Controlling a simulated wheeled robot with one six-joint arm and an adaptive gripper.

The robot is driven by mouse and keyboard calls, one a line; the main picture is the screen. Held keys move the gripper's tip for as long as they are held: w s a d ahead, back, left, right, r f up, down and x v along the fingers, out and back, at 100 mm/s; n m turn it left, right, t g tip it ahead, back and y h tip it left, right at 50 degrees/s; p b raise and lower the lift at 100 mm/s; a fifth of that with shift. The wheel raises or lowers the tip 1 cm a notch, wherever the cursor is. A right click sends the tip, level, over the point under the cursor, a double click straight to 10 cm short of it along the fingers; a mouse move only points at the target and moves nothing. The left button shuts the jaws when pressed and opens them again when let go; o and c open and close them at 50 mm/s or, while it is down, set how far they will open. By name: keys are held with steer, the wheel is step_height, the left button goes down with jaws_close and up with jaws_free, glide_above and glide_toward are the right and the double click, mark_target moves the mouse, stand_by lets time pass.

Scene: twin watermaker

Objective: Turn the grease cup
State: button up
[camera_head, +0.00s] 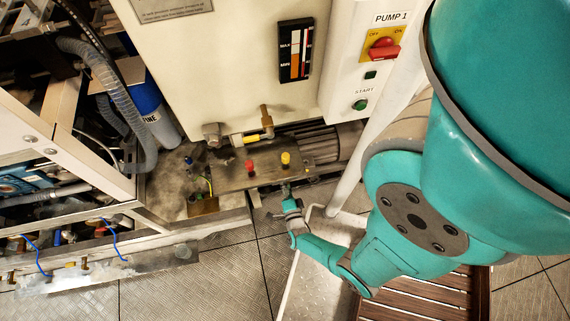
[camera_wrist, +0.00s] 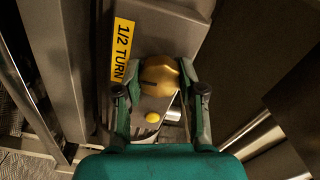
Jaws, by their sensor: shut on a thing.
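The grease cup (camera_wrist: 160,72) is a round brass-coloured cap with a dark mark on its face, in the middle of the wrist view. My gripper (camera_wrist: 157,78) is shut on it, one finger on each side. A yellow label reading "1/2 TURN" (camera_wrist: 122,50) is to the left of the cup on a grey metal body. A small yellow dot (camera_wrist: 152,117) shows just below the cup. In the head view my gripper (camera_head: 287,193) is at the front edge of a metal block (camera_head: 225,178). I cannot make out the cup there.
A red knob (camera_head: 250,164) and a yellow knob (camera_head: 286,158) stand on the block, above my gripper. A white panel labelled PUMP 1 with a red switch (camera_head: 381,49) is behind. A white post (camera_head: 352,165) stands close to the right. Open tiled floor (camera_head: 228,275) lies in front.

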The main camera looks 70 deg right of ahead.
steer(key=shift+m, duration=0.4)
steer(key=o, duration=1.1)
steer(key=shift+o, duration=0.2)
steer(key=shift+a, duration=0.1)
steer(key=v, duration=0.7)
steer(key=shift+s+a, duration=0.1)
steer(key=shift+s, duration=0.05)
stand_by(0.5)
